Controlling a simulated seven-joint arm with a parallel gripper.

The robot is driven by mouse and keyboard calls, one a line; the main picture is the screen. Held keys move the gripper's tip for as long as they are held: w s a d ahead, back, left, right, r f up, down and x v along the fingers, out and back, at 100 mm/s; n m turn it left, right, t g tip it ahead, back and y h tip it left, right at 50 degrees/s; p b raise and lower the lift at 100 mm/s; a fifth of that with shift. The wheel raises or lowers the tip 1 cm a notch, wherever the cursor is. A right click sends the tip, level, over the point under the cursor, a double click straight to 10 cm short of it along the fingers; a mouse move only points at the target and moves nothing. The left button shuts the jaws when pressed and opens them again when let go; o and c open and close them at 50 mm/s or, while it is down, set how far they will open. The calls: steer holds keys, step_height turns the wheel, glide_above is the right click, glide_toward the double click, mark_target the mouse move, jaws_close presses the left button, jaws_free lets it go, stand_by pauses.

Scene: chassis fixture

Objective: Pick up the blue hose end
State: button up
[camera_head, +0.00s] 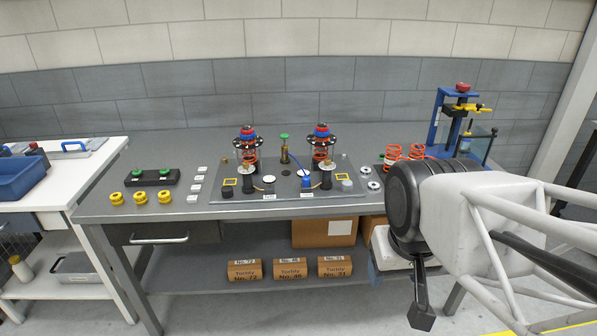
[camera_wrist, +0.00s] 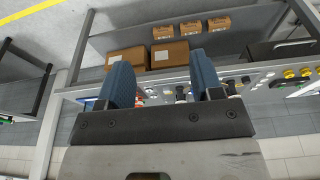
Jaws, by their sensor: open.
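The blue hose (camera_head: 305,163) stands on the grey fixture plate (camera_head: 245,203) in the head view, right of the middle. Its lower end, a blue fitting (camera_head: 306,182), is beside the right spring unit (camera_head: 323,155). My gripper (camera_head: 421,312) hangs at the lower right, in front of the bench and well away from the hose. In the wrist view its two blue fingers (camera_wrist: 163,82) are apart, with nothing seen held between them. I cannot make out the hose end in the wrist view.
A blue press frame (camera_head: 440,120) stands at the back right. Brown boxes (camera_head: 290,270) sit on the lower shelf.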

steer(key=shift+w, duration=0.1)
steer(key=w+r+n, duration=0.3)
steer(key=w+n, duration=0.1)
steer(key=w, duration=1)
steer(key=n+g, duration=0.3)
steer(key=n, duration=1.1)
glide_above(306, 176)
steer(key=f, duration=1.4)
steer(key=shift+s+d+f, duration=0.1)
steer(key=shift+s+f, duration=0.2)
steer(key=shift+f, duration=0.05)
steer(key=shift+w+f, duration=0.2)
steer(key=shift+w, duration=0.1)
steer(key=shift+f, duration=0.1)
steer(key=shift+f, duration=1.2)
